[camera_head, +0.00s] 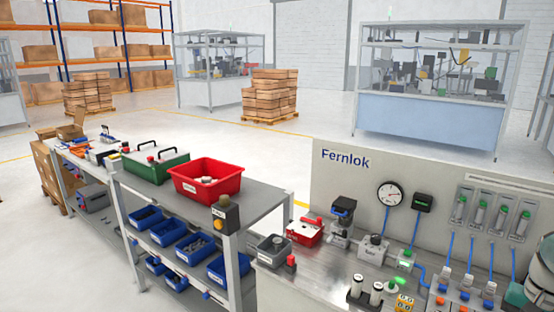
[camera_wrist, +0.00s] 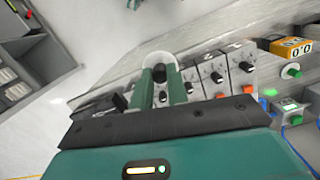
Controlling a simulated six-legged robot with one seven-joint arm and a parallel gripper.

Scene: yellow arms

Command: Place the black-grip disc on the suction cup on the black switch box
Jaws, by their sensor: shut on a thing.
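In the wrist view, my gripper (camera_wrist: 161,78) has its two green fingers closed on the dark grip of a pale round disc (camera_wrist: 158,58). The disc is held clear at the fingertips, over the bench. A black box with a green display (camera_head: 422,201) is mounted on the panel in the head view. I cannot tell whether it is the switch box, and I cannot make out a suction cup. My gripper is not seen in the head view.
A row of grey units with black knobs (camera_wrist: 215,75) lies just past my fingers. A yellow-orange counter (camera_wrist: 292,48) stands at the right. In the head view, a red bin (camera_head: 207,181) sits on the shelf bench, and a gauge (camera_head: 390,195) is on the Fernlok panel.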

